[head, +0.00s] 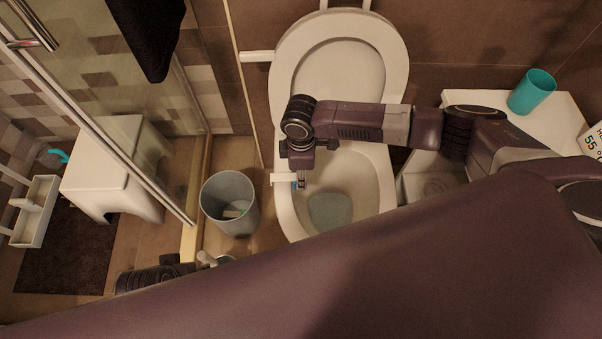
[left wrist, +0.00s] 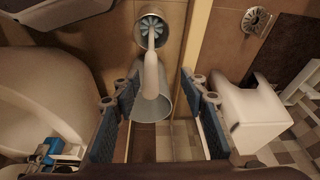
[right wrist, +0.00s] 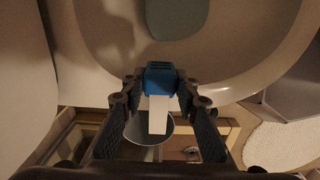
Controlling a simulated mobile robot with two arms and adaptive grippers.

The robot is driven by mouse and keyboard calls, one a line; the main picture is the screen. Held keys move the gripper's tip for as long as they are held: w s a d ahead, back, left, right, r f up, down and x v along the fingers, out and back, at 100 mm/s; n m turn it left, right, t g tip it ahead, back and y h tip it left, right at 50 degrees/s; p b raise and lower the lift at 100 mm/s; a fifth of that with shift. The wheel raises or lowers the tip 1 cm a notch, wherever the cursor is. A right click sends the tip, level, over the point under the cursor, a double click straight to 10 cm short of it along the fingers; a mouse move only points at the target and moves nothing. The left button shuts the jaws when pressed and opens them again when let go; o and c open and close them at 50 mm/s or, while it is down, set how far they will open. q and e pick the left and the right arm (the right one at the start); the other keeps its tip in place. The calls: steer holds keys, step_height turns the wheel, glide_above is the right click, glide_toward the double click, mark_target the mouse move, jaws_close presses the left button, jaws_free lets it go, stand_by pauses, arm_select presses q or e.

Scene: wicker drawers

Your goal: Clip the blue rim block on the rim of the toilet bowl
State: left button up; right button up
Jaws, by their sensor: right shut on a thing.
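The blue rim block (right wrist: 160,82), with a white strip (right wrist: 158,115) extending from it, is between the fingertips of my right gripper (right wrist: 160,95), which is shut on it. In the head view the block (head: 295,185) is at the left rim of the toilet bowl (head: 283,215), with its white strip pointing left, outward. I cannot tell whether it touches the rim. In the left wrist view the block (left wrist: 53,146) shows at lower left, beside the bowl. My left gripper (left wrist: 160,105) is open above the floor; in the head view my arm mostly hides it.
A grey bin (head: 247,217) stands left of the toilet. A white brush handle (left wrist: 152,75) rises between my left fingers' lines of sight. A glass shower wall and white stool (head: 105,165) are farther left. A teal cup (head: 530,92) stands on the white surface at right.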

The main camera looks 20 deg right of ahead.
steer(key=shift+p, duration=0.3)
arm_select(q)
steer(key=shift+s+f, duration=0.2)
steer(key=shift+f, duration=1.4)
arm_select(e)
steer(key=shift+f, duration=0.1)
arm_select(q)
steer(key=shift+r, duration=0.1)
arm_select(e)
steer(key=shift+f, duration=0.3)
arm_select(q)
steer(key=shift+w+r, duration=0.2)
steer(key=shift+r, duration=0.45)
arm_select(e)
steer(key=shift+f, duration=0.15)
arm_select(q)
steer(key=shift+r+b, duration=0.3)
steer(key=shift+r, duration=0.1)
arm_select(e)
steer(key=shift+f, duration=0.3)
arm_select(q)
steer(key=shift+s+r, duration=0.25)
steer(key=shift+r, duration=0.3)
arm_select(e)
steer(key=shift+f, duration=0.4)
